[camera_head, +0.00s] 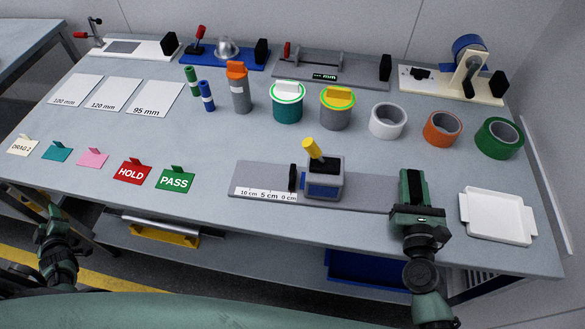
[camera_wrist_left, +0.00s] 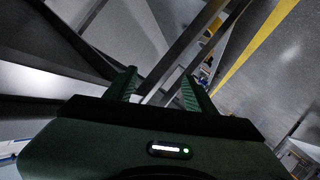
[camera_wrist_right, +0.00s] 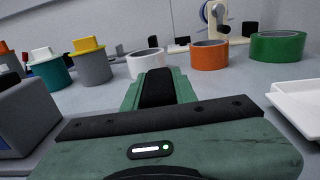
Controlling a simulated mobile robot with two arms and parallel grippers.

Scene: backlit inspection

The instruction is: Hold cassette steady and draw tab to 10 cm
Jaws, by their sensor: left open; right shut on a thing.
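The cassette (camera_head: 323,186) is a grey box with a blue front patch and a yellow-topped black lever. It sits on a long grey base plate (camera_head: 372,204) near the table's front. A black upright tab (camera_head: 293,177) stands at its left, beside the 0 cm end of a white 10–5–0 cm scale (camera_head: 262,193). My right gripper (camera_head: 412,188) is shut on a black block (camera_wrist_right: 157,88) at the plate's right end; its fingers hide part of it. My left gripper (camera_head: 58,228) is open and empty, low beyond the front left edge; its fingers show in the left wrist view (camera_wrist_left: 160,90).
A white tray (camera_head: 533,222) lies right of my right gripper. Tape rolls (camera_head: 443,128) and lidded pots (camera_head: 288,108) stand behind the cassette. HOLD (camera_head: 132,171) and PASS (camera_head: 175,180) cards lie left of the plate. Bare table lies between the cards and the bottles.

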